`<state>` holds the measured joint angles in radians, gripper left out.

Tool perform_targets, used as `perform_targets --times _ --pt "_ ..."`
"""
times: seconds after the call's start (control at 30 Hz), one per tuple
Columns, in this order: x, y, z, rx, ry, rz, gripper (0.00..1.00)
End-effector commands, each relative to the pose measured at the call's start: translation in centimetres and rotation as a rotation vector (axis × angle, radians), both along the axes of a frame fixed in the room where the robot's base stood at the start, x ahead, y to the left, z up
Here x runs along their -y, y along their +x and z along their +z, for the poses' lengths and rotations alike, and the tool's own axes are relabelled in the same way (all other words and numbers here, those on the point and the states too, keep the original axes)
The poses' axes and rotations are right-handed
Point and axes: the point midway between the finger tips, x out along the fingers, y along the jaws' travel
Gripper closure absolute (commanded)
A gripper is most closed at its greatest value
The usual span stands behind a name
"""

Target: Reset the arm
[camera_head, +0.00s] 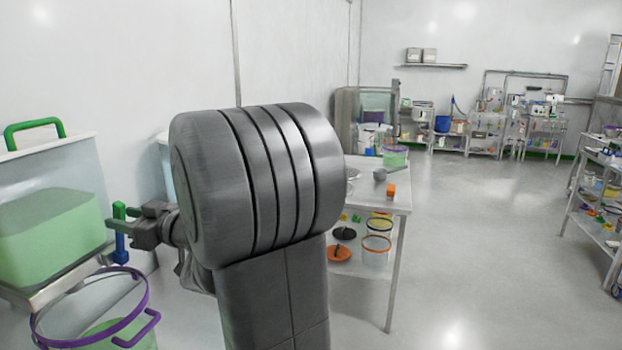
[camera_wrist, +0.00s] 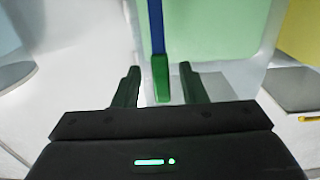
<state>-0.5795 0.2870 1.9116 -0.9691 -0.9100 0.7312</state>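My gripper (camera_head: 121,218) is at the left in the head view, at the front of a clear container of green material (camera_head: 50,225). In the wrist view my gripper (camera_wrist: 157,78) is open, with its two dark green fingers apart. A blue bar with a green end (camera_wrist: 160,75) lies between the fingers in that view, with a gap on either side. The bar also shows beside my gripper in the head view (camera_head: 120,246). I cannot tell how far it is from the fingers in depth.
A purple-rimmed clear bucket (camera_head: 85,318) stands below my gripper. A white table (camera_head: 400,196) with an orange block (camera_head: 390,191) and buckets underneath is right of my arm. Shelving (camera_head: 600,205) lines the far right. The floor (camera_head: 480,250) between is clear.

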Motion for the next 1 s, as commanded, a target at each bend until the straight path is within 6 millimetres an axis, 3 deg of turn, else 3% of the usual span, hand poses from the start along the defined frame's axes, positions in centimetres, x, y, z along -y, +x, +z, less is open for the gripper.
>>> perform_targets --times 0.2,0.5,0.7,1.0 --pt "4.2 -1.1 0.1 0.002 -0.001 -0.004 0.62" --pt "8.5 -2.4 0.2 0.002 -0.001 -0.004 0.62" --pt "10.5 -3.0 0.2 0.003 -0.002 -0.002 0.62" --pt "11.6 -3.4 0.1 -0.001 -0.002 0.001 0.62"
